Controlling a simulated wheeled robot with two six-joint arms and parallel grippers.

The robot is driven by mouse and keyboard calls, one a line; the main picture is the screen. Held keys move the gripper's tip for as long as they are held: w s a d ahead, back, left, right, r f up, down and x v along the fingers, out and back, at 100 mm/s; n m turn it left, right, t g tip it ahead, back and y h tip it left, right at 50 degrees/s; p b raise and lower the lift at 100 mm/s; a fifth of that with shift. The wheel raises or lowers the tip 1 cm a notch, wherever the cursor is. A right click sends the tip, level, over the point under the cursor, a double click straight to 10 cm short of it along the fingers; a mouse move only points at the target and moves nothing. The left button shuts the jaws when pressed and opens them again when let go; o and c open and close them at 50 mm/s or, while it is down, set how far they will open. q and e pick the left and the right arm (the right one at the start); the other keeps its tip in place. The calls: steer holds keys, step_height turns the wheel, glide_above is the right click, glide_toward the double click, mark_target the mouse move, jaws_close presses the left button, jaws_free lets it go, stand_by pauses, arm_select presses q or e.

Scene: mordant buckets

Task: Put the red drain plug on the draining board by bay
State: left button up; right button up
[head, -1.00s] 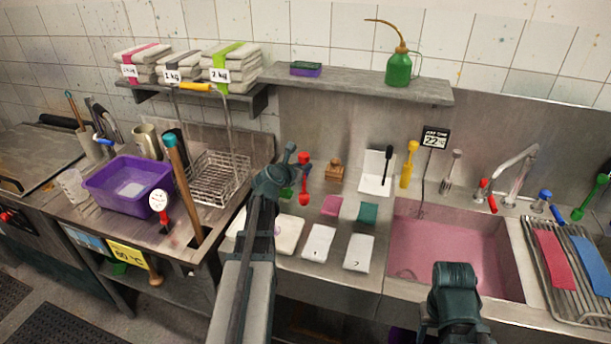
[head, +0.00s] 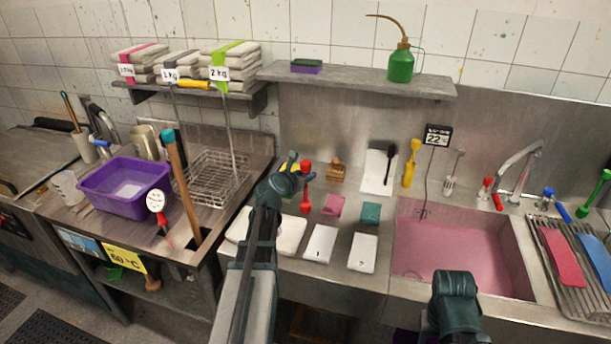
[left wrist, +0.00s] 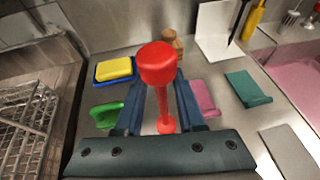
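The red drain plug (head: 306,166), a round head on a thin stem, stands upright on the steel counter left of the sink. It also shows in the left wrist view (left wrist: 158,64). My left gripper (head: 297,170) is at the plug; in the left wrist view its two fingers (left wrist: 160,95) lie either side of the stem, with gaps showing, so it looks open around it. The ribbed draining board (head: 547,262) is right of the sink, with a red strip (head: 561,256) and a blue strip (head: 597,262) on it. My right arm's dark end (head: 456,297) is low before the sink; its fingertips are hidden.
Pink (head: 333,205) and teal (head: 371,213) pads and white numbered cards (head: 320,243) lie near the plug. A yellow sponge on a blue tray (left wrist: 115,70) and a green item (left wrist: 105,114) are close left. The pink-filled sink (head: 460,240) lies between plug and board.

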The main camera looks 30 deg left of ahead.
arm_select(q)
steer(key=shift+o, duration=0.3)
steer(key=shift+r, duration=0.1)
steer(key=shift+s+r+p, duration=0.1)
steer(key=shift+r+p, duration=0.1)
steer(key=shift+p, duration=0.1)
steer(key=a+p+v, duration=0.1)
steer(key=p+v, duration=0.3)
steer(key=v, duration=0.7)
steer(key=shift+s+d, duration=0.35)
steer(key=shift+d, duration=0.15)
steer(key=shift+r, duration=0.1)
